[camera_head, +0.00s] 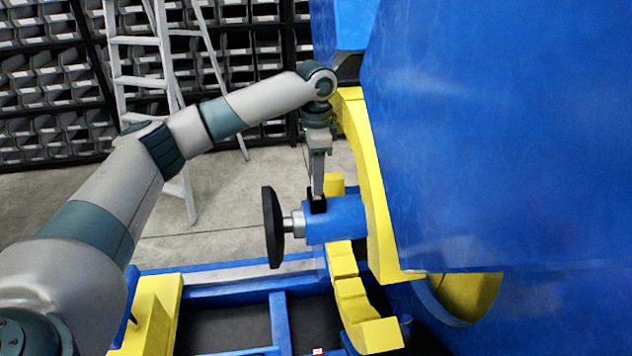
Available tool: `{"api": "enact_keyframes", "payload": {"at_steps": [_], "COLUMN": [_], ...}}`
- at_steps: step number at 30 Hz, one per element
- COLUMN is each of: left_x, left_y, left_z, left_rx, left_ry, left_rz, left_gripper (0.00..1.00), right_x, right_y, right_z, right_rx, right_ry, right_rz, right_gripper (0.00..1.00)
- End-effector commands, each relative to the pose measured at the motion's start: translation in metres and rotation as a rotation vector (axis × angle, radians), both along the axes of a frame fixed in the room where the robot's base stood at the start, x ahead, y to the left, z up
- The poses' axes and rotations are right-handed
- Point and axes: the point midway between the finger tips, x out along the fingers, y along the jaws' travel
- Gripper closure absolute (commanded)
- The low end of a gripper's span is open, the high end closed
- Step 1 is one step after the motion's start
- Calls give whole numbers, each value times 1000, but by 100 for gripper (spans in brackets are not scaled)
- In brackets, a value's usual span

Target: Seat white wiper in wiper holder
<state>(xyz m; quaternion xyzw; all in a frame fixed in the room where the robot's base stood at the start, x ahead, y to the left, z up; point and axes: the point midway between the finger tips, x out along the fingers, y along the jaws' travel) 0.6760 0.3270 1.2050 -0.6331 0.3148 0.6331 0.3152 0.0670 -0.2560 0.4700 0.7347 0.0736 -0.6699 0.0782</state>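My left gripper (317,196) points straight down at the top of a blue cylinder (335,220) on the positioner. Its fingers look narrow and close together from this side, and I cannot tell whether they are open or shut. A small black block (317,205) is at the fingertips, against the cylinder's top. I cannot tell whether it is part of the gripper or of a holder. I cannot make out the white wiper or a clear wiper holder. My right gripper is not in view.
A black disc (272,227) on a metal shaft sticks out left of the cylinder. A large blue body (510,140) with a yellow curved rim (372,190) fills the right. A blue frame (225,274) lies below. A ladder (140,80) and bin shelves (50,90) stand behind open floor.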

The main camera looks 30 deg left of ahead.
Motion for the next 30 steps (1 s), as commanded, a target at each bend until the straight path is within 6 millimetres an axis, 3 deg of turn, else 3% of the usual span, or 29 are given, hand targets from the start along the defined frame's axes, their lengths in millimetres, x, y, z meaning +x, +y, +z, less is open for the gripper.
{"api": "enact_keyframes", "payload": {"at_steps": [5,12,16,22,30], "left_x": [1,1,0,0,-1], "left_y": [-1,-1,0,0,0], "left_z": [22,68,90,104,108], "left_rx": [-2,-2,1,1,-1], "left_ry": [-4,-4,-2,0,1], "left_rz": [-1,-1,0,0,-1], "left_gripper": [61,61,61,61,61], "right_x": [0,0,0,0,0], "right_y": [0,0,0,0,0], "right_z": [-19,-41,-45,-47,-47], "right_rx": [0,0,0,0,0], "right_ry": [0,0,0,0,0], "right_rz": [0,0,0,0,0], "right_gripper": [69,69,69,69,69]}}
